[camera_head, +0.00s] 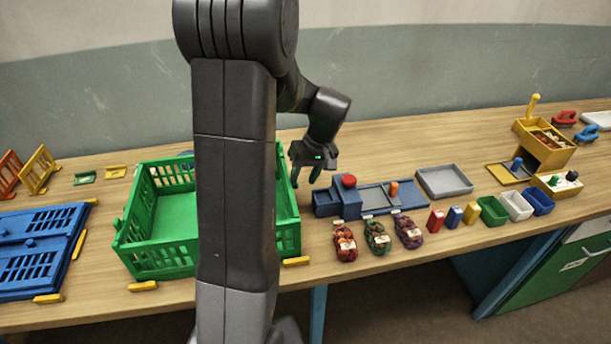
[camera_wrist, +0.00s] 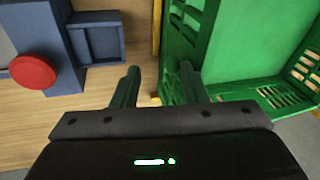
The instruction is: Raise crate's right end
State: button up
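The green crate (camera_head: 160,262) stands on the table with slatted walls; my arm hides its middle in the head view. Its right end (camera_head: 288,218) shows just right of my arm. In the wrist view the crate's slotted end panel (camera_wrist: 183,45) fills the upper middle; I cannot tell whether it is fully upright. My gripper (camera_head: 305,175) is above the table beside the crate's right end, pointing down. Its two green fingers (camera_wrist: 158,85) are apart with no object visibly held. The right finger overlaps the panel in view; contact cannot be told.
A blue fixture with a red knob (camera_head: 349,181) stands close right of my gripper. Three small sacks (camera_head: 377,238) lie in front of it. Yellow blocks (camera_head: 297,261) sit at the crate's corners. Blue panels (camera_head: 40,245) lie at the left.

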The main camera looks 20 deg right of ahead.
jog(key=shift+s+a+f, duration=0.15)
jog(key=shift+s+f, duration=0.05)
jog(key=shift+f, duration=0.35)
jog(key=shift+s+a+f, duration=0.15)
jog(key=shift+s+f, duration=0.05)
jog(key=shift+f, duration=0.35)
jog(key=w+b+v, duration=0.1)
jog(key=v, duration=1.5)
jog(key=shift+w, duration=0.1)
jog(key=p+x, duration=0.1)
jog(key=x, duration=1.2)
jog(key=shift+d+f, duration=0.15)
jog(key=shift+f, duration=0.15)
jog(key=shift+r, duration=0.1)
